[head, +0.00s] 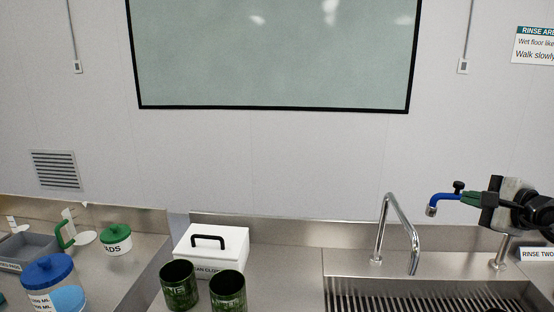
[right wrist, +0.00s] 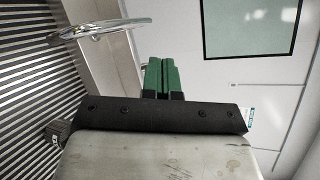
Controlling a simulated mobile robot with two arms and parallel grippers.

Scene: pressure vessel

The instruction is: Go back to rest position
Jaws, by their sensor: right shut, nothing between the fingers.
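My right gripper (head: 470,198) is at the right of the head view, above the sink, with its arm coming in from the right edge. Its green fingers also show in the right wrist view (right wrist: 163,76), pressed together with nothing between them. In the head view a blue spout (head: 440,199) with a black knob appears just left of the fingertips. I cannot tell whether the fingers touch it. My left gripper is not in view.
A curved steel faucet (head: 385,225) stands over the slatted sink (head: 430,296). A white box (head: 212,250), two dark green cups (head: 179,286) (head: 228,292), a blue-lidded jar (head: 50,280) and a green-lidded tub (head: 116,240) stand on the left counters.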

